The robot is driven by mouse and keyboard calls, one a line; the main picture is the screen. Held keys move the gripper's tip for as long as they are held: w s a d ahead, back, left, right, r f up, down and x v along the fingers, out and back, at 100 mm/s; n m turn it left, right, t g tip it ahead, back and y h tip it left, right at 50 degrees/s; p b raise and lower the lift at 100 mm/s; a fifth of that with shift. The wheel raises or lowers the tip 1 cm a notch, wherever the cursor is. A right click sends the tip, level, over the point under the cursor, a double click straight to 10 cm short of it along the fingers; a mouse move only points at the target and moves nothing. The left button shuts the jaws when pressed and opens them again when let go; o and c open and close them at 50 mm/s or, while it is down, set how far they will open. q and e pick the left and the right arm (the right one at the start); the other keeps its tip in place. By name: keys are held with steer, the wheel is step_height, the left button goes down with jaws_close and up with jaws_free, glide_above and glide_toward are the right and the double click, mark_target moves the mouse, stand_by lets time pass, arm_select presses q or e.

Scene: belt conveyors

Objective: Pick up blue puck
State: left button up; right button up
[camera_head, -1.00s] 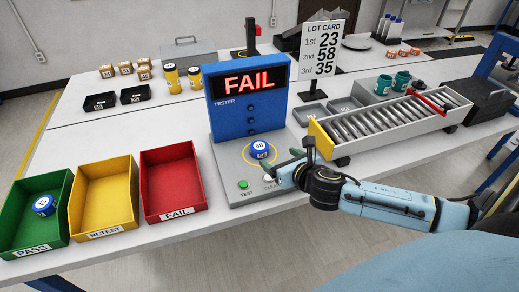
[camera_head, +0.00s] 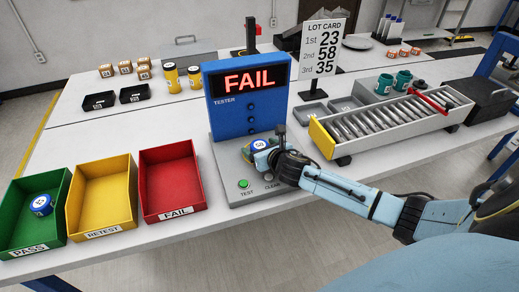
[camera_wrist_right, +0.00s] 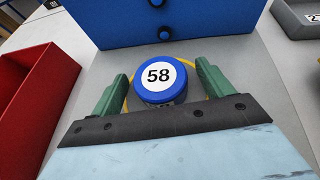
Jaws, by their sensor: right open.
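The blue puck marked 58 (camera_head: 260,145) sits on the yellow ring of the tester plate (camera_head: 228,158), in front of the blue tester (camera_head: 243,95), whose screen reads FAIL. In the right wrist view the puck (camera_wrist_right: 160,80) lies between the two green fingers of my right gripper (camera_wrist_right: 160,85); they are open, with a gap on each side of it. In the head view the wrist hides part of the puck and fingers. Another blue puck (camera_head: 42,204), its number hard to read, is in the green PASS bin (camera_head: 62,190). My left gripper is not in view.
A yellow RETEST bin (camera_head: 128,185) and a red FAIL bin (camera_head: 190,165) stand left of the tester. A roller conveyor (camera_head: 390,120) and a lot card reading 23, 58, 35 (camera_head: 322,48) stand to the right. TEST and CLEAR buttons are at the plate's front.

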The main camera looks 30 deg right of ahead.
steer(key=shift+w+f, duration=0.1)
steer(key=shift+w, duration=0.05)
steer(key=c, duration=1.1)
steer(key=shift+c, duration=0.3)
